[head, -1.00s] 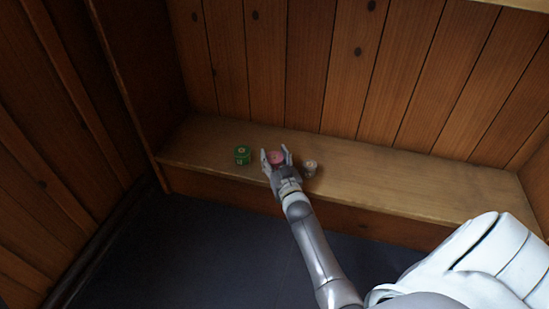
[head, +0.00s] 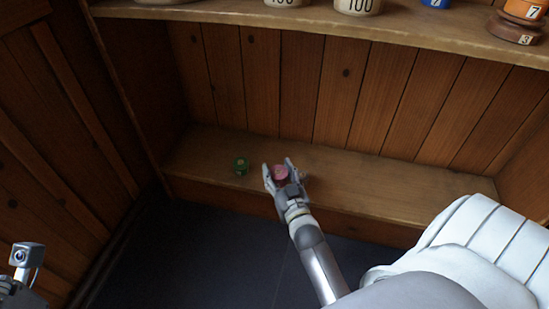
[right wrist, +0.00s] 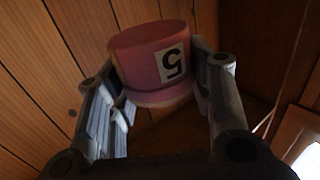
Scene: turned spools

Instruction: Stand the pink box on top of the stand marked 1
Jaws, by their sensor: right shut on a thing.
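The pink box (head: 280,172) is a short round piece held between the fingers of my right gripper (head: 280,176), over the lower shelf. In the right wrist view the pink box (right wrist: 150,55) shows a white label with an upside-down 5, and the fingers press on both its sides. I cannot tell whether it is clear of the shelf. Part of my left gripper (head: 14,285) shows at the lower left edge, cut off by the frame. I make out no stand marked 1; several pieces on the upper shelf are cut off.
A green box (head: 240,165) stands on the lower shelf (head: 400,187), left of my right gripper.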

